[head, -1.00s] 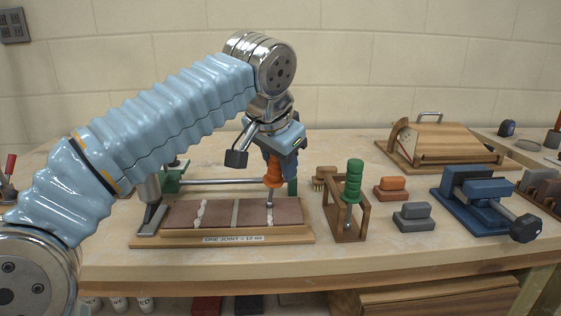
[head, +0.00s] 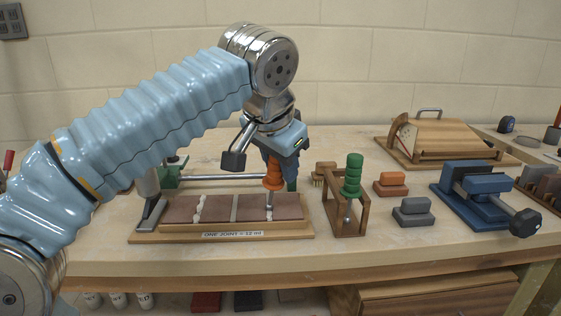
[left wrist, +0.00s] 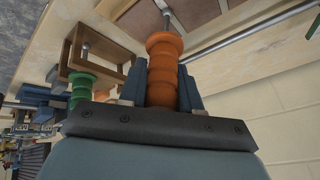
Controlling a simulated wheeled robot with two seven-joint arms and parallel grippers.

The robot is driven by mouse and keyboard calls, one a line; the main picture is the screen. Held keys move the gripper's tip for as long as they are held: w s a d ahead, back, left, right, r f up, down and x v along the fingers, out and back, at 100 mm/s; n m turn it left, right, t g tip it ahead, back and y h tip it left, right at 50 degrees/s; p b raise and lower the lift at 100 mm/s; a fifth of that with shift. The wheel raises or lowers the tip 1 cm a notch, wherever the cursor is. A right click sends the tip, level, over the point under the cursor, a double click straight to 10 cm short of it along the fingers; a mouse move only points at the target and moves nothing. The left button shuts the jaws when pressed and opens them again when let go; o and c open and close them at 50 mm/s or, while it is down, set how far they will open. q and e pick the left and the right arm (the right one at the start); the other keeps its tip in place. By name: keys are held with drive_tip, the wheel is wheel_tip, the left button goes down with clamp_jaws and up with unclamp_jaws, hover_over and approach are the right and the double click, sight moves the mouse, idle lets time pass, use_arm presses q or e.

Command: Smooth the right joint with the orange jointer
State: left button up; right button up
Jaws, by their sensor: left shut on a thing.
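My left gripper (head: 278,158) is shut on the orange jointer (head: 273,176) and holds it upright over the joint board (head: 180,229). The jointer's orange ribbed handle also shows in the left wrist view (left wrist: 165,75), between the two blue fingers. Its metal shaft points down, with the tip at or just above the right joint (head: 268,214); I cannot tell if it touches. Pale mortar shows in the right joint around the tip. The left joint (head: 199,208) holds lumpy white mortar. The middle joint (head: 234,208) looks flat and grey. My right gripper is not in view.
A green-handled tool (head: 353,175) stands in a wooden rack (head: 347,225) just right of the board. Orange (head: 390,184) and grey (head: 412,211) blocks, a blue clamp-like device (head: 485,195) and a wooden box (head: 440,136) lie farther right. The front table strip is clear.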

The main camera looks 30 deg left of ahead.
use_arm(q)
drive_tip(key=shift+s+d, duration=0.1)
drive_tip(key=shift+s+d+f, duration=0.1)
drive_tip(key=shift+s+d, duration=0.2)
drive_tip(key=shift+s, duration=0.2)
idle(0.3)
drive_tip(key=shift+s, duration=0.1)
drive_tip(key=shift+s+d, duration=0.4)
drive_tip(key=shift+s, duration=0.1)
